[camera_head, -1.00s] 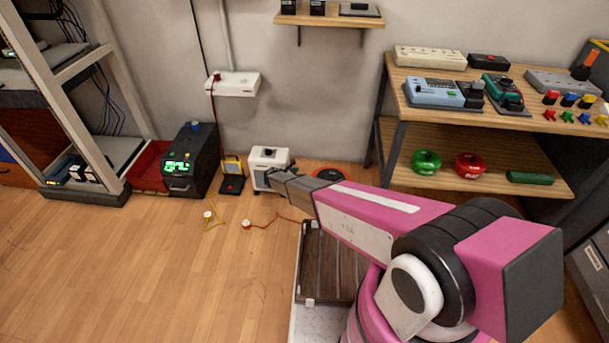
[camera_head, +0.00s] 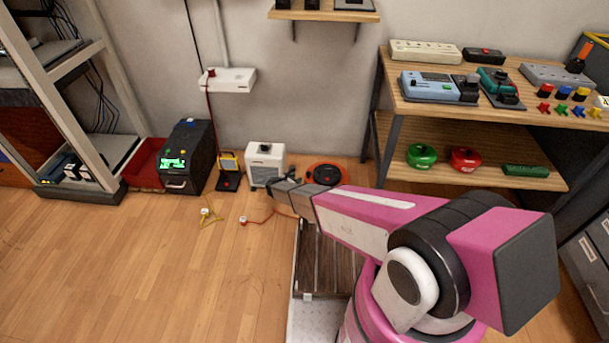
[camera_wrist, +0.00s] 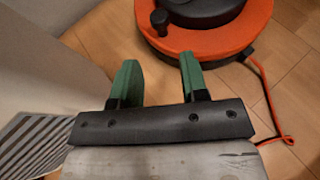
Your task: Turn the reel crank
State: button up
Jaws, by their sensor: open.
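The reel (camera_head: 326,173) is a round orange drum with a black centre on the floor by the back wall, partly behind my arm in the head view. In the wrist view the orange reel (camera_wrist: 225,38) fills the upper right. Its black crank knob (camera_wrist: 159,21) stands up near the left rim. My gripper (camera_wrist: 158,70) has two green fingers spread apart with nothing between them. The knob appears beyond the fingertips, apart from them. In the head view my gripper (camera_head: 272,184) is in front of the white box, left of the reel.
A white box (camera_head: 265,163) stands close to the gripper, left of the reel. An orange cord (camera_wrist: 268,98) runs from the reel over the floor. A wooden shelf unit (camera_head: 470,165) is at right. Wood floor (camera_head: 150,265) is clear at left.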

aim_at(307, 174)
jog(key=x, duration=1)
jog(key=shift+w+d+f, duration=0.15)
jog(key=shift+w+f, duration=0.1)
jog(key=shift+w, duration=0.05)
jog(key=shift+c, duration=0.4)
grip_shut()
